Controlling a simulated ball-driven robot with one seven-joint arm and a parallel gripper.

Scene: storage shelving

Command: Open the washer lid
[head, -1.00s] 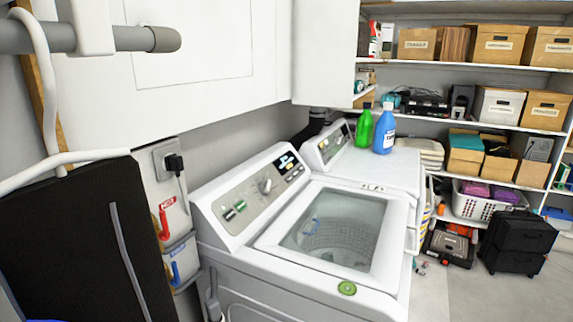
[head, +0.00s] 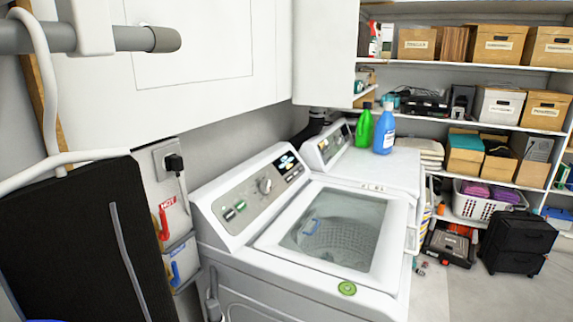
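The washer (head: 270,285) is a white top-loader with a grey control panel and a round knob at its back. Its lid (head: 385,240) is a white frame with a large clear window, lying flat on the top. The drum shows through the window. A round green sticker sits at the front edge near the lid. My gripper is not in view, so its state and its place relative to the lid are hidden.
A dryer (head: 385,168) stands beyond the washer, with a green bottle (head: 364,127) and a blue bottle (head: 384,130) on it. White cabinets (head: 200,55) hang above. A black board (head: 85,245) stands at left.

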